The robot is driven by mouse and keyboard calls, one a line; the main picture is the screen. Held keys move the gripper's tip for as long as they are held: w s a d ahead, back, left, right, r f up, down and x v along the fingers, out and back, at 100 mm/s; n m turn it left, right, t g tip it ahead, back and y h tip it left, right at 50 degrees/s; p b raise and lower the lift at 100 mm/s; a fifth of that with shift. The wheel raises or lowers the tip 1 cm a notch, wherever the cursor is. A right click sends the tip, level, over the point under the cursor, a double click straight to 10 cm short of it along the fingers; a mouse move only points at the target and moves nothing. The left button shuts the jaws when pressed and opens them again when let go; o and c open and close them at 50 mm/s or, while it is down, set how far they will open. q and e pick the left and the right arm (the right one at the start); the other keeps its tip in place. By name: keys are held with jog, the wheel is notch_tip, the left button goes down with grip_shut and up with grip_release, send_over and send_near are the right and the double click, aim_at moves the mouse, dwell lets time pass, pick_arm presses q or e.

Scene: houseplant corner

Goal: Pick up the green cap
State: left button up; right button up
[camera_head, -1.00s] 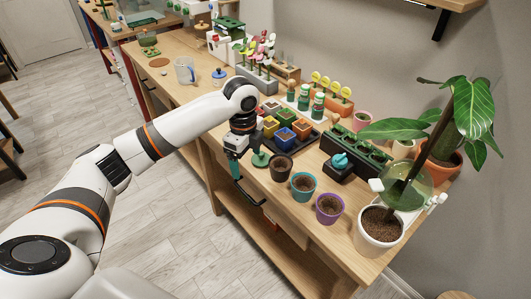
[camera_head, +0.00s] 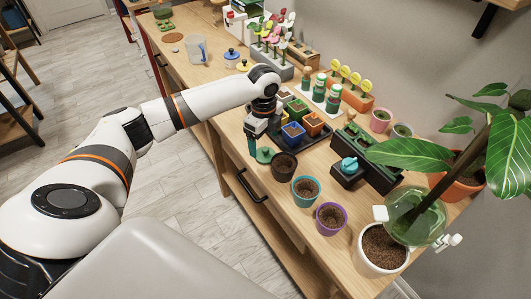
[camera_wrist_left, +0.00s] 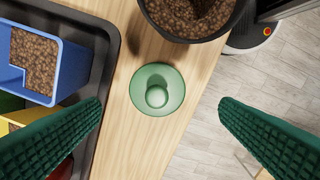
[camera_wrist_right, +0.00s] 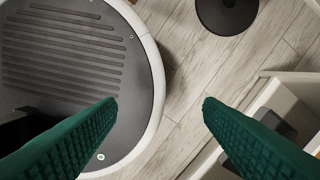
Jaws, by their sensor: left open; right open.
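The green cap (camera_wrist_left: 157,90) is a round disc with a knob on top. It lies on the wooden table near its front edge, beside the dark brown pot. In the head view the cap (camera_head: 265,155) shows just right of my left gripper (camera_head: 252,146). In the left wrist view the cap lies between the two green fingers of my left gripper (camera_wrist_left: 160,130), apart from both. That gripper is open and empty, above the table. My right gripper (camera_wrist_right: 160,104) is open and empty over the floor, away from the table; it is not in the head view.
A dark pot of soil (camera_head: 284,166) stands close to the cap. A black tray (camera_head: 318,134) with coloured square pots is behind it. Teal (camera_head: 305,190) and purple (camera_head: 331,217) pots stand to the right. A drawer handle (camera_head: 252,187) is on the table front.

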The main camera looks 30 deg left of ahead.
aim_at(265, 148)
pick_arm(q)
notch_tip(265, 148, down, 4)
jog(key=shift+w+d+f+p, duration=0.1)
jog(key=shift+f+p, duration=0.15)
jog(key=shift+p, duration=0.35)
jog(key=shift+f, duration=0.35)
pick_arm(e)
jog(key=shift+w+r, duration=0.75)
jog(key=shift+w, duration=0.25)
pick_arm(q)
jog(key=shift+c, duration=0.3)
pick_arm(e)
jog(key=shift+s, duration=0.1)
pick_arm(q)
jog(key=c, duration=1)
pick_arm(e)
jog(key=shift+s, duration=0.2)
